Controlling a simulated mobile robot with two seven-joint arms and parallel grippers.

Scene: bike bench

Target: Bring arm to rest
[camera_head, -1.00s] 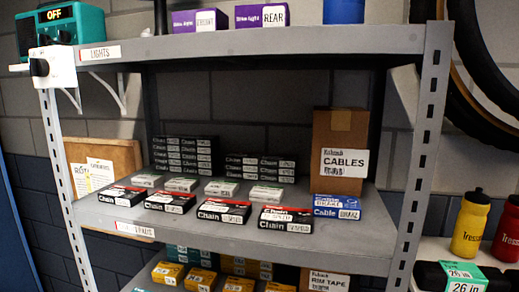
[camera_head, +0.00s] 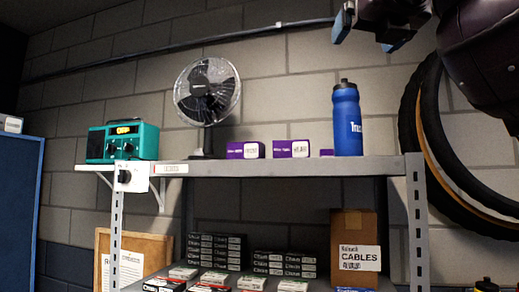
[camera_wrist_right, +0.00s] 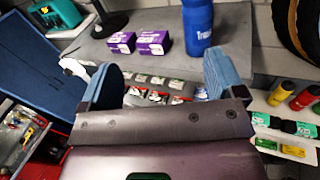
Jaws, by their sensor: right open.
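My right gripper (camera_head: 368,32) is in the upper right of the head view, in front of the wall and above the shelf's right end. Its two blue-padded fingers are apart, with nothing between them. In the right wrist view the open gripper (camera_wrist_right: 163,82) points toward the shelf unit, with the blue bottle and purple boxes beyond its fingers. My right arm (camera_head: 490,50) comes in from the top right corner. My left gripper is in neither view.
The grey top shelf (camera_head: 290,167) holds a black fan (camera_head: 207,92), purple boxes (camera_head: 291,148) and an upright blue bottle (camera_head: 348,120). A teal radio (camera_head: 122,141) stands at left. Tyres (camera_head: 430,150) hang at right. Chain boxes and a cables box (camera_head: 354,248) sit below.

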